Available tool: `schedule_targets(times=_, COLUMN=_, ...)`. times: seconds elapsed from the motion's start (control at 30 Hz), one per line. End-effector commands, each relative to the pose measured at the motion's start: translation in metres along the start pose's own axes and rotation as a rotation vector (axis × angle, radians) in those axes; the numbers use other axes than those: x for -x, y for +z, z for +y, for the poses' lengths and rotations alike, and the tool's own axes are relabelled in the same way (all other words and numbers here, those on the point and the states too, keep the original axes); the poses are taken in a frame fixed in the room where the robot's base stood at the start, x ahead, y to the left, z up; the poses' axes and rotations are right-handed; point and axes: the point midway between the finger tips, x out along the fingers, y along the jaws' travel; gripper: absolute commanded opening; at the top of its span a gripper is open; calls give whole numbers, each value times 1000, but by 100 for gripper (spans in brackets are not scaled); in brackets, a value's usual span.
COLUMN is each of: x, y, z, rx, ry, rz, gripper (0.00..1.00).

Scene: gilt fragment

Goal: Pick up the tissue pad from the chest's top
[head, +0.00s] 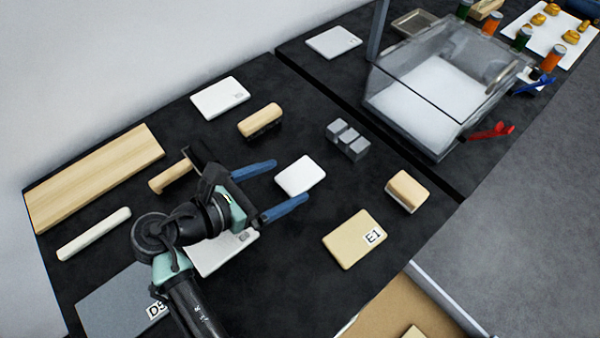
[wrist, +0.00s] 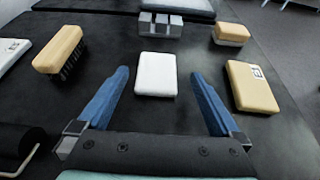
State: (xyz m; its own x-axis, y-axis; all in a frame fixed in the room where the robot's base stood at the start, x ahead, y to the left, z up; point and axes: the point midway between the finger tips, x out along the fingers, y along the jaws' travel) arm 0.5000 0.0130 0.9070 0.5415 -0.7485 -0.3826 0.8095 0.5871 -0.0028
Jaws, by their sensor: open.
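The tissue pad looks to be the small white rounded block (head: 300,176) lying flat on the black chest top (head: 292,235). It also shows in the wrist view (wrist: 156,74), centred just beyond my fingertips. My gripper (head: 280,184) is open, with its two blue fingers spread and nothing between them. In the head view the pad lies just to the right of the fingertips, in line with the gap. From these frames I cannot tell the height of the fingers above the top.
A wooden brush (wrist: 60,52) is left of the pad, grey blocks (head: 348,139) beyond it. A beige block marked E1 (head: 352,238) and a wood-topped block (head: 407,191) lie to the right. A clear bin (head: 440,85) stands farther back. Bare black surface surrounds the pad.

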Motion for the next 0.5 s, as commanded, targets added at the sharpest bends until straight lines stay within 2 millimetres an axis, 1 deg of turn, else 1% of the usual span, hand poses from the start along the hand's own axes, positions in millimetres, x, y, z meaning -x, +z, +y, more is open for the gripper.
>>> schedule_targets(times=0.17, x=-12, y=0, z=0, rx=-1, ry=0, rz=0, gripper=100)
schedule_targets(times=0.4, x=-47, y=-2, z=2, rx=-3, ry=-2, rz=1, gripper=100)
schedule_targets(times=0.5, x=-57, y=-2, z=3, rx=-2, ry=0, rz=1, gripper=100)
